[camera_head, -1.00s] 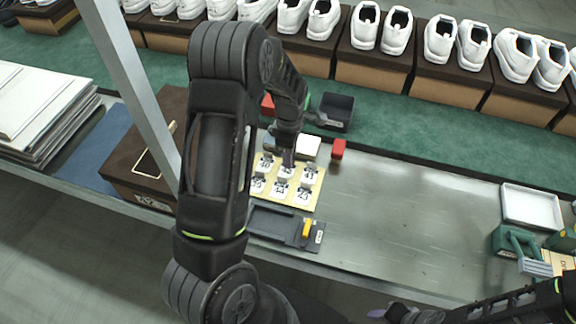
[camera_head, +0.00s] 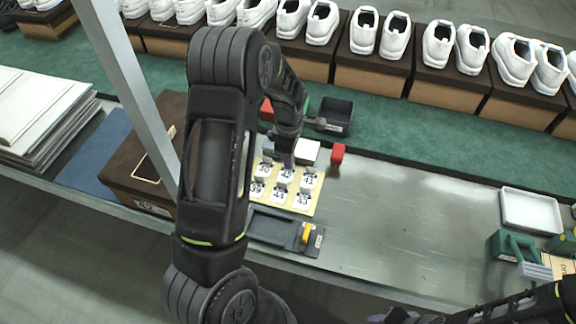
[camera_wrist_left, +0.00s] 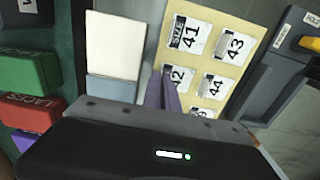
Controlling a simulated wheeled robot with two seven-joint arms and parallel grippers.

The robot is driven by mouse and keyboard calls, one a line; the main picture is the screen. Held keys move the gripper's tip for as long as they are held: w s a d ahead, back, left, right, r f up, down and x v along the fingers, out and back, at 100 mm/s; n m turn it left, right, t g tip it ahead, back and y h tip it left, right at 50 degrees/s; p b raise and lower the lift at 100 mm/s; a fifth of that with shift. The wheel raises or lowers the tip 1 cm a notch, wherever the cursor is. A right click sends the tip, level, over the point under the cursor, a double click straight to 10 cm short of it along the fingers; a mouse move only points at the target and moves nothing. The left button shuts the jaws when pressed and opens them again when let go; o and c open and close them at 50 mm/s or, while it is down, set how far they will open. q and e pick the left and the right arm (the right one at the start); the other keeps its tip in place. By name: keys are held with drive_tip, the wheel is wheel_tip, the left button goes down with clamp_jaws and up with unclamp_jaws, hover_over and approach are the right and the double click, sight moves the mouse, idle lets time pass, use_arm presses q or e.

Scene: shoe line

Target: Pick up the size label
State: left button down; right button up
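Several white size labels with black numbers stand on a pale yellow sheet (camera_head: 304,208). My left gripper (camera_head: 285,160) points down over the back middle of this sheet. In the left wrist view its two purple fingers (camera_wrist_left: 166,92) are close together beside the label marked 42 (camera_wrist_left: 184,78) and partly cover it. I cannot tell whether they touch or grip it. Labels 41 (camera_wrist_left: 187,37), 43 (camera_wrist_left: 233,46) and 44 (camera_wrist_left: 214,86) show clear of the fingers. My right gripper (camera_head: 392,317) is only partly in view at the bottom edge.
A grey tray with a yellow part (camera_head: 306,233) lies in front of the sheet. A brown shoebox (camera_head: 140,180) stands left.

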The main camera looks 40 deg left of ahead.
use_arm(q)
wheel_tip(320, 180, up, 10)
drive_tip(key=b, duration=0.1)
idle(0.4)
drive_tip(key=c, duration=2.2)
unclamp_jaws()
drive_tip(key=shift+d, duration=0.1)
